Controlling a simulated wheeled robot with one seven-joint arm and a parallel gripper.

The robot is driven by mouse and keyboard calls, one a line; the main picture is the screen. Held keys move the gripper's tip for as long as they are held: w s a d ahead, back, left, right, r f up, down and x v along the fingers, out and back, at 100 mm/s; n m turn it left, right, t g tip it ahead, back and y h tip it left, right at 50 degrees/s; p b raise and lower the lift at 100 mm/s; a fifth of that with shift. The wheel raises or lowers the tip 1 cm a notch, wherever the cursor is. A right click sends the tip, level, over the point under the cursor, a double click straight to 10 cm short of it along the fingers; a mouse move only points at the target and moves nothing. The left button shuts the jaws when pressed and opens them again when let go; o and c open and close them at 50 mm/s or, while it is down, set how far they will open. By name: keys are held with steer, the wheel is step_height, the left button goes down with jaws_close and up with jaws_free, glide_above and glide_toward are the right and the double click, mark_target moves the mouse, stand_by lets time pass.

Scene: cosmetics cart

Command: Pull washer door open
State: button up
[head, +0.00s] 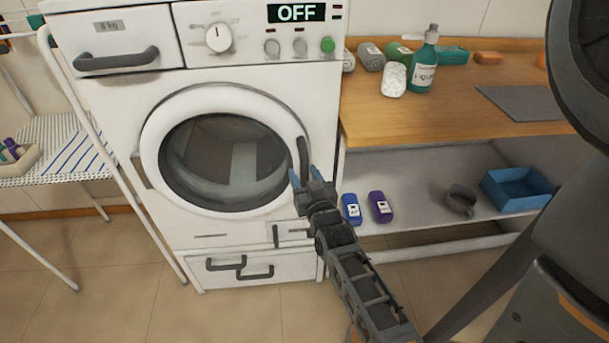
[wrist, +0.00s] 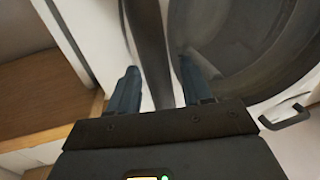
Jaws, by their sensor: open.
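The washer (head: 120,130) is white, with its display reading OFF. Its round door (head: 160,126) has a white ring and dark glass and looks shut. A dark curved door handle (head: 303,157) sits on the right side of the ring. My gripper (head: 305,177) is at the lower end of this handle with its blue fingers apart. In the wrist view my gripper (wrist: 158,72) has the dark handle bar (wrist: 149,40) between its open fingers, one finger on each side. I cannot tell whether either finger touches it. The wrist view also shows the door glass (wrist: 245,35) at the right.
A wooden counter (head: 430,120) right of the washer holds a liquid bottle (head: 424,70) and several small items. The shelf below holds blue and purple bottles (head: 380,207) and a blue bin (head: 515,190). A metal rack (head: 60,140) stands left. The floor before the washer is clear.

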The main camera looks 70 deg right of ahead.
steer(key=shift+c, duration=0.4)
jaws_close()
